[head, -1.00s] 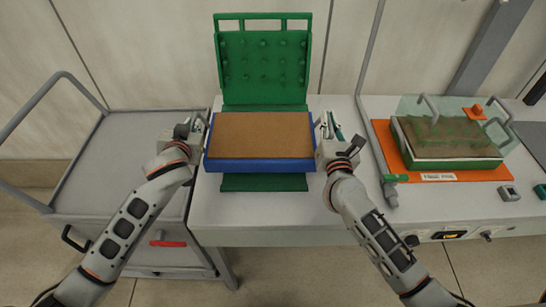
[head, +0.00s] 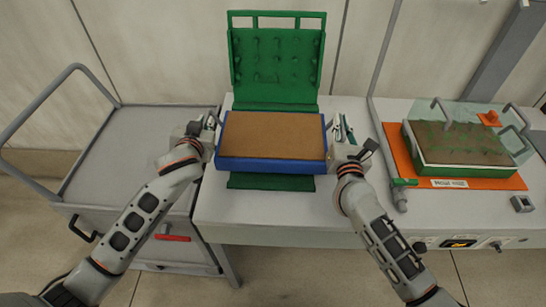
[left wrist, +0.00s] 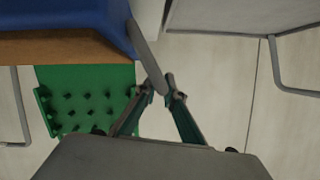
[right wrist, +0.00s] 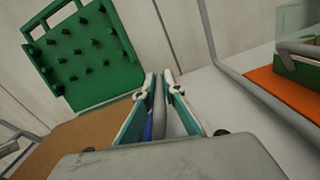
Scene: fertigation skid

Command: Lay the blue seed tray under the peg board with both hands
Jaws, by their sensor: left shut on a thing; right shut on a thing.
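The blue seed tray (head: 272,167), filled with brown soil, is level over the green base (head: 271,182) of the peg board. I cannot tell whether it touches the base. The green peg board (head: 276,62) stands upright behind the tray, its pegs facing forward. My left gripper (head: 211,123) is shut on the tray's left handle, a grey bar (left wrist: 147,60) in the left wrist view. My right gripper (head: 342,130) is shut on the right handle, the grey bar (right wrist: 159,118) between the fingers in the right wrist view. The tray hides most of the base.
A grey cart (head: 130,160) with a rail stands left of the white table (head: 270,215). To the right, a grey post rises near a green-framed tray (head: 465,168) under a clear cover on an orange mat (head: 440,183). Bare table lies in front of the tray.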

